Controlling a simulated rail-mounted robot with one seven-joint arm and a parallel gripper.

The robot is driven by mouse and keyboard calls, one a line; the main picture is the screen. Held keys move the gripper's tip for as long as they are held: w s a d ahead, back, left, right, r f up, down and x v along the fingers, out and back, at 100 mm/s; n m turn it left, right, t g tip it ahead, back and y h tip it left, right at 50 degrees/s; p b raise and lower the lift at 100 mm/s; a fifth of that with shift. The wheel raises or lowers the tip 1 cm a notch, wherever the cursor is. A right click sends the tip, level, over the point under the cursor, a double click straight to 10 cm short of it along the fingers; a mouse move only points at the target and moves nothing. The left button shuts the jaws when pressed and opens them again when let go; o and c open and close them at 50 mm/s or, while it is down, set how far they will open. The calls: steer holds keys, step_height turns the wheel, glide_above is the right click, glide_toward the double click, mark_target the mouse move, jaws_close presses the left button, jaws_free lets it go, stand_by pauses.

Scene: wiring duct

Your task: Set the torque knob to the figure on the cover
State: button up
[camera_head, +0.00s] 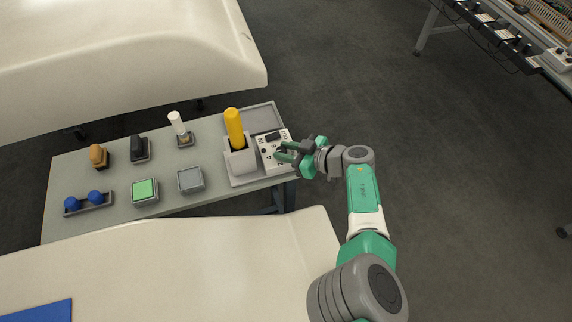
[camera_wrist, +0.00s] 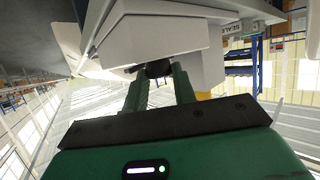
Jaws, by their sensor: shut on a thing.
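A pale box with dark markings on its face (camera_head: 265,140) stands at the right end of the grey table. My gripper (camera_head: 280,151) reaches in from the right at this face. In the wrist view its two green fingers (camera_wrist: 159,80) are shut on a small dark knob (camera_wrist: 158,68) under the pale box (camera_wrist: 150,38). Most of the knob is hidden between the fingers, and its pointer cannot be seen. A dark rectangle (camera_head: 273,136) shows near the top of the face; I cannot read any figure on it.
Left of the box, a yellow-handled tool (camera_head: 234,128) stands in a pale holder (camera_head: 240,168), close to my gripper.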

steer(key=shift+w+d+f+n+g+y+b, duration=0.1)
steer(key=shift+f+n+g+y+b, duration=0.4)
steer(key=shift+b, duration=2.5)
steer(key=shift+w+f+n+g+b, duration=0.15)
steer(key=shift+n+g+b, duration=0.75)
steer(key=shift+b, duration=2.1)
steer(key=shift+g+b, duration=0.3)
steer(key=shift+b, duration=0.5)
steer(key=r+n+b, duration=0.1)
steer(key=b, duration=0.3)
steer(key=shift+g, duration=0.4)
steer(key=o, duration=1)
steer(key=shift+r, duration=0.1)
